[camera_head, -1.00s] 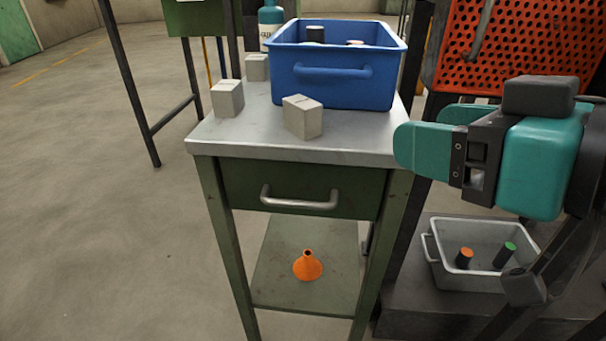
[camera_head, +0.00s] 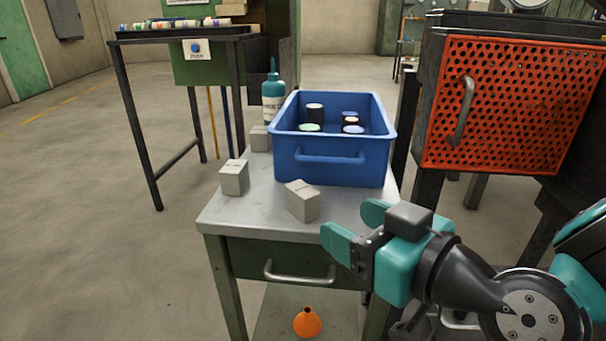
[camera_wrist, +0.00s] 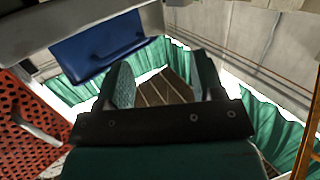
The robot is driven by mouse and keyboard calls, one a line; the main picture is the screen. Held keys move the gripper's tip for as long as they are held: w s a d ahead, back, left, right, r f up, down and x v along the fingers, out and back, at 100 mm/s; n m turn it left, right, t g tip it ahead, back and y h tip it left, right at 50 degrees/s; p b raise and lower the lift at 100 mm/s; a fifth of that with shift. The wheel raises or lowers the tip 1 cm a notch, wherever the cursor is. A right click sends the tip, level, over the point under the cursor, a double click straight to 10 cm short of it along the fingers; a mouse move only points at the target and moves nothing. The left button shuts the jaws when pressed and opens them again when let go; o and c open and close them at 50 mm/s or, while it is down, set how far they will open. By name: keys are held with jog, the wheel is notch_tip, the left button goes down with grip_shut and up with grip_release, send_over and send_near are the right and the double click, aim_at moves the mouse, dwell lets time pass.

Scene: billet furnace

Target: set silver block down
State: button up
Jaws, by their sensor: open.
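Three silver-grey blocks stand on the metal-topped table (camera_head: 265,212). One block (camera_head: 302,200) is near the front edge, just in front of the blue bin, turned at an angle. Another block (camera_head: 234,177) is at the left edge, and a third (camera_head: 260,138) is farther back beside the bin, partly hidden. My gripper (camera_head: 352,226) is open and empty by the table's front right corner, right of the front block and apart from it. In the wrist view, my gripper's fingers (camera_wrist: 163,80) are spread with nothing visible held between them.
The blue bin (camera_head: 331,170) holds several cylinders; it also shows in the wrist view (camera_wrist: 100,42). A teal bottle (camera_head: 273,100) stands behind it. An orange perforated panel (camera_head: 510,105) is at right.

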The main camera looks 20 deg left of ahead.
aim_at(313, 199)
jog(key=p+x, duration=0.4)
jog(key=x, duration=0.1)
jog(key=shift+w, duration=0.3)
jog(key=p+x, duration=0.2)
jog(key=x, duration=0.2)
jog(key=shift+w+a, duration=0.2)
jog(key=shift+w+a+f, duration=0.1)
jog(key=shift+w+a, duration=0.15)
jog(key=shift+a, duration=0.05)
jog(key=shift+c, duration=0.3)
grip_shut()
